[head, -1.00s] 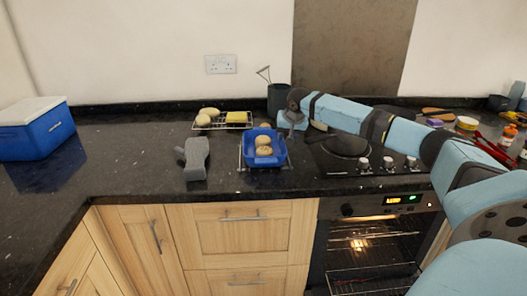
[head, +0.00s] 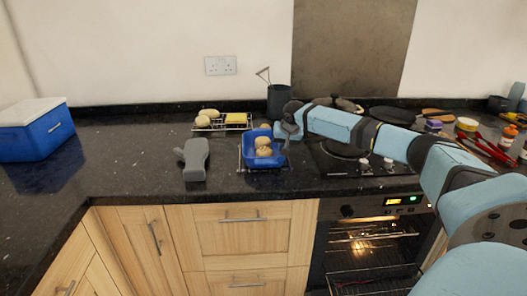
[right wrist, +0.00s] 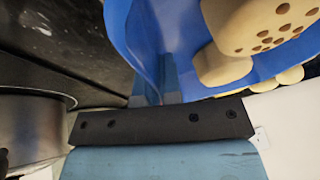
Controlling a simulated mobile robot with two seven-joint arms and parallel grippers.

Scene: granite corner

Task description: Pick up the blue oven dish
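The blue oven dish (head: 252,163) stands on a wire rack on the counter, left of the hob, with several round tan food pieces (head: 264,151) in it. It looks slightly tilted. My right gripper (head: 287,132) reaches in from the right and is at the dish's right rear rim. In the right wrist view, the dish wall (right wrist: 125,25) runs down between the close-set fingers (right wrist: 158,88), which appear shut on it. The fingertips are partly hidden by the dish. My left gripper is in neither view.
A grey oven mitt (head: 196,160) lies left of the dish. Behind is a rack (head: 240,127) with food and a dark pot (head: 279,98). A blue cool box (head: 35,135) stands at far left. The hob (head: 345,165) is right; the oven below it is open.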

